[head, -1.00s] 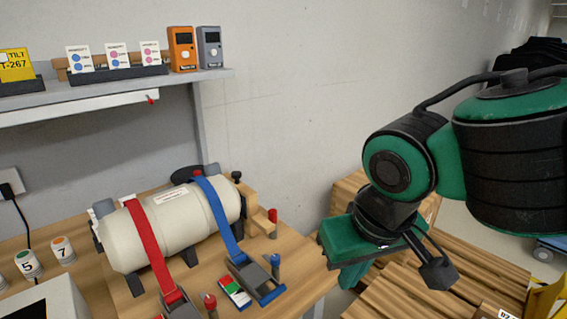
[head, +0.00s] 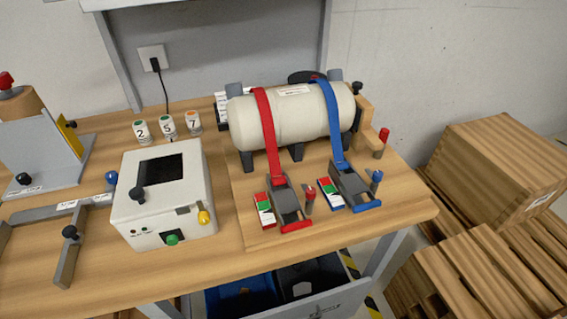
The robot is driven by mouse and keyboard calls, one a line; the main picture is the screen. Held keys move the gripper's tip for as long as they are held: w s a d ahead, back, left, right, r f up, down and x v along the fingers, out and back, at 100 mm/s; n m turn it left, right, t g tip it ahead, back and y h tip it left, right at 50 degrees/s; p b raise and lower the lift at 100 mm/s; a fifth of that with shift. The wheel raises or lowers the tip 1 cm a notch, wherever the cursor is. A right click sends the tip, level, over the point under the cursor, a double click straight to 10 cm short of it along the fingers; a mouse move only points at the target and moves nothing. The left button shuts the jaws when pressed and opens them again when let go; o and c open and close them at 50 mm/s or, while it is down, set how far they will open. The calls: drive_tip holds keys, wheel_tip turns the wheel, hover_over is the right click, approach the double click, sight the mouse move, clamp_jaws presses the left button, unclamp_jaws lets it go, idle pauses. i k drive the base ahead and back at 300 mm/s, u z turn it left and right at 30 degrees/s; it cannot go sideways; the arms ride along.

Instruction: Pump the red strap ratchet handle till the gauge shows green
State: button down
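A cream tank (head: 300,118) lies on its side in dark cradles on the wooden bench. A red strap (head: 267,132) runs over its left part down to a ratchet (head: 285,197) with a red handle end (head: 297,226) at the front, lying low. Just left of it is a small gauge (head: 264,208) with green, white and red areas; its pointer is too small to read. A red-topped post (head: 310,198) stands right of the ratchet. A blue strap (head: 333,120) with its own ratchet (head: 350,186) and gauge (head: 329,193) is to the right. My gripper is not in view.
A white box (head: 162,195) with a dark screen and knobs stands left of the ratchets. Numbered cups (head: 167,125) stand behind it. A grey fixture (head: 45,160) is far left. Wooden crates (head: 500,165) and pallets stand right of the bench. Bins (head: 245,297) sit below.

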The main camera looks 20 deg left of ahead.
sight(285, 201)
drive_tip(key=u, duration=0.9)
